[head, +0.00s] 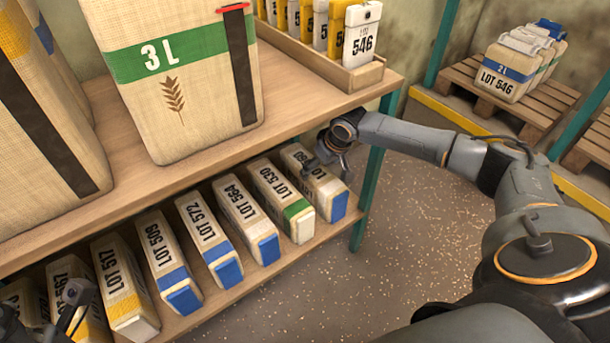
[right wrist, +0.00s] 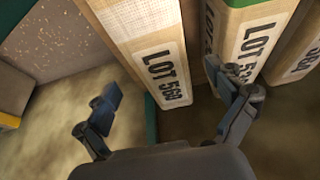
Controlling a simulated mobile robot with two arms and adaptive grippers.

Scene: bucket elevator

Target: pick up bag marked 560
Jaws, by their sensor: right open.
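The bag marked LOT 560 (head: 322,185) is cream with a blue end and stands at the right end of the lower shelf. My right gripper (head: 326,160) is at its upper part and hides some of its label. In the right wrist view, the bag (right wrist: 150,50) shows its LOT 560 label between the two spread fingers of my right gripper (right wrist: 165,92). The fingers are open, one on each side, and I cannot tell if either touches it. My left gripper (head: 72,300) shows partly at the lower left, in front of other bags; its jaws are unclear.
The green-banded LOT 530 bag (head: 282,200) stands close beside it, with several more bags in the row to the left. The upper shelf (head: 300,105) lies just above and holds large 3 L sacks. A green shelf post (head: 372,180) stands close on the right.

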